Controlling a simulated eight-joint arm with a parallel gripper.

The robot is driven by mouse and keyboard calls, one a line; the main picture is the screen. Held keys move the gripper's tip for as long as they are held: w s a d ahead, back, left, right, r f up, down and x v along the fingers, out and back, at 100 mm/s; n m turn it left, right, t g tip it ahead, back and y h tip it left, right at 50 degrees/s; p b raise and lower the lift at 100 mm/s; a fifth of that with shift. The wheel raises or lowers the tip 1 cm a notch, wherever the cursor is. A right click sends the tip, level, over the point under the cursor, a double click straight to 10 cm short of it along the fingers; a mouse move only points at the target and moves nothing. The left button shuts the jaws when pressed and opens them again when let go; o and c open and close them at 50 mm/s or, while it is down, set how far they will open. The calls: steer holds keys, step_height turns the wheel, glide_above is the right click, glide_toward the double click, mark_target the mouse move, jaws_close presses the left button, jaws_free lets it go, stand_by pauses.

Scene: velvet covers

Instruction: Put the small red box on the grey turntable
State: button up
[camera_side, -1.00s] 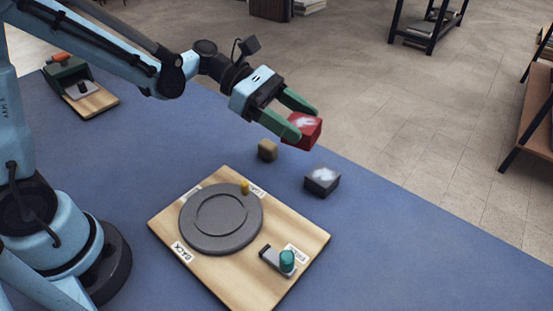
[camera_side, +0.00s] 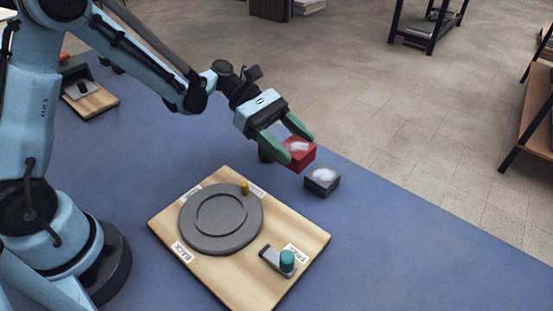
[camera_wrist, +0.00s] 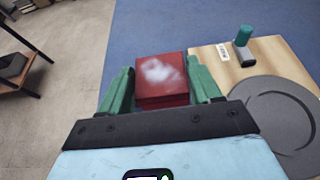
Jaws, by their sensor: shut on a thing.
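The small red box (camera_side: 300,153) has a whitish patch on top and sits between the green fingers of my gripper (camera_side: 287,146). My gripper is shut on it and holds it above the blue table, behind the turntable board. In the wrist view the red box (camera_wrist: 161,80) shows between both fingers of my gripper (camera_wrist: 161,88). The grey turntable (camera_side: 221,217) is a round disc with a raised ring, and it is empty. It lies on a wooden board (camera_side: 235,285) and also shows at the right of the wrist view (camera_wrist: 258,110).
A dark grey box (camera_side: 322,182) with a pale top stands on the table just right of the held box. A yellow peg (camera_side: 244,187) stands at the turntable's rim. A teal-knobbed lever (camera_side: 287,260) is on the board. A small block near my gripper is mostly hidden.

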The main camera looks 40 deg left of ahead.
steer(key=w+a+f, duration=0.2)
steer(key=a, duration=0.1)
steer(key=w+a+f, duration=0.3)
steer(key=shift+w, duration=0.15)
steer(key=shift+f, duration=1.7)
steer(key=shift+f, duration=0.25)
steer(key=o, duration=1.2)
steer(key=shift+c, duration=0.2)
steer(key=shift+a+r, duration=0.1)
